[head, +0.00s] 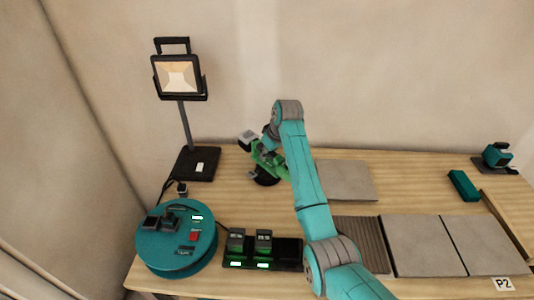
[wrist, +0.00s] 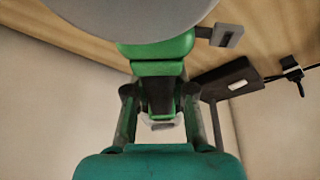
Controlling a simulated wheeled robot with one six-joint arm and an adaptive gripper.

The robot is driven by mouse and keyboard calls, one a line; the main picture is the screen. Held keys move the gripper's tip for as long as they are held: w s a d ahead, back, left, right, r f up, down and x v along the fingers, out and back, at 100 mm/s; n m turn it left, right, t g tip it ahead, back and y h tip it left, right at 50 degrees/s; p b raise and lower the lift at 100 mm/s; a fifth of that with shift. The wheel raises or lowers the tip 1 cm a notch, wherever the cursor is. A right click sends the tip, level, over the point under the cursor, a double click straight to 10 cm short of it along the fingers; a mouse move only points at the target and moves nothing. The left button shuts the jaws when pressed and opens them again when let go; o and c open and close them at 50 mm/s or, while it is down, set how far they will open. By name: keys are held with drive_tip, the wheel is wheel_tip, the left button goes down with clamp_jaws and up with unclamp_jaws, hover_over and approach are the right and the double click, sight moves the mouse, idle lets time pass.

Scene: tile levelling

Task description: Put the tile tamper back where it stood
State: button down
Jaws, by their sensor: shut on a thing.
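The tile tamper (head: 270,161) is a green tool with a dark round pad, held above the back left part of the wooden bench. My gripper (head: 264,150) is shut on it, partly hidden by my own wrist. In the wrist view the green tamper body (wrist: 157,48) sits between the two fingers of my gripper (wrist: 160,95), and a large pale grey disc fills the top of that picture. The tamper looks tilted and clear of the bench, though the exact gap cannot be told.
A work lamp (head: 178,77) stands back left, also partly seen in the wrist view (wrist: 225,80). A teal drum (head: 176,255) and a black charger with green-lit batteries (head: 262,267) stand in front. Grey tiles (head: 424,243), a teal block (head: 463,186) and a teal tool (head: 496,155) lie right.

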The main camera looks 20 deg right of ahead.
drive_tip(key=shift+f, duration=0.25)
idle(0.5)
drive_tip(key=c, duration=0.9)
unclamp_jaws()
drive_tip(key=shift+f, duration=0.15)
